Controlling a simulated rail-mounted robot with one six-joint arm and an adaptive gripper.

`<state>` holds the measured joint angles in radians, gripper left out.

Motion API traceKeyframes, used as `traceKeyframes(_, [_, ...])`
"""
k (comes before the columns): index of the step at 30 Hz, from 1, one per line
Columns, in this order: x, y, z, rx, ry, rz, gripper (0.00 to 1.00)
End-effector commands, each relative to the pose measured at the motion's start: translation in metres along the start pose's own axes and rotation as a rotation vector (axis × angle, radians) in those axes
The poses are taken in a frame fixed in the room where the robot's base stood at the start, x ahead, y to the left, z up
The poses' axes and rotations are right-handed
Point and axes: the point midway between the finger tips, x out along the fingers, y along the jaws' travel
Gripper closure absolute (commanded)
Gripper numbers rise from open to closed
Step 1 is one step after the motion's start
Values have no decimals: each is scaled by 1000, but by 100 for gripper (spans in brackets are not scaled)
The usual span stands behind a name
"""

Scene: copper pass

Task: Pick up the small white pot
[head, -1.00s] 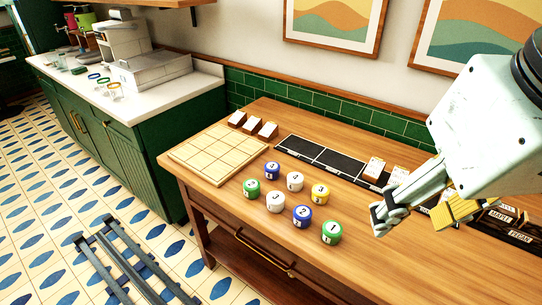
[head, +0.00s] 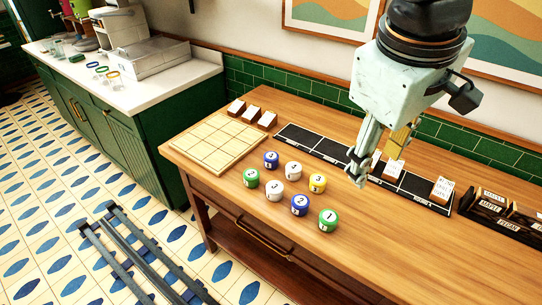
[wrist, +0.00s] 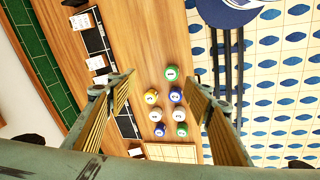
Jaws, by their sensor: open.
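Two white pots stand upright on the wooden table among coloured ones. One white pot (head: 293,170) is in the back row, the other white pot (head: 274,190) in the front row. Both also show in the wrist view, as a left white pot (wrist: 155,115) and a right white pot (wrist: 179,114). They look alike, and I cannot tell which is smaller. My gripper (head: 376,165) is open and empty above the table, to the right of the pots. In the wrist view the pots appear between its spread fingers (wrist: 160,85).
Green pots (head: 328,220) (head: 251,178), blue pots (head: 300,205) (head: 271,159) and a yellow pot (head: 317,183) stand close around the white ones. A gridded wooden board (head: 212,143) lies left. A black tray strip (head: 322,147) runs behind. The table front is clear.

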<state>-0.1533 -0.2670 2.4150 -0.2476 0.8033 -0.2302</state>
Motion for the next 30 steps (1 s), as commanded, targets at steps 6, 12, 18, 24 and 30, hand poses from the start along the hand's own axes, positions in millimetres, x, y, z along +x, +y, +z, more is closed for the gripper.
traceKeyframes(6, [12, 7, -30, -146, -34, 16, 53])
traceKeyframes(12, [25, 10, -55, -282, -63, 29, 53])
traceKeyframes(18, [39, 11, -82, -420, -88, 41, 53])
traceKeyframes(24, [56, 8, -109, -559, -113, 48, 53])
traceKeyframes(30, [74, 1, -135, -701, -137, 53, 53])
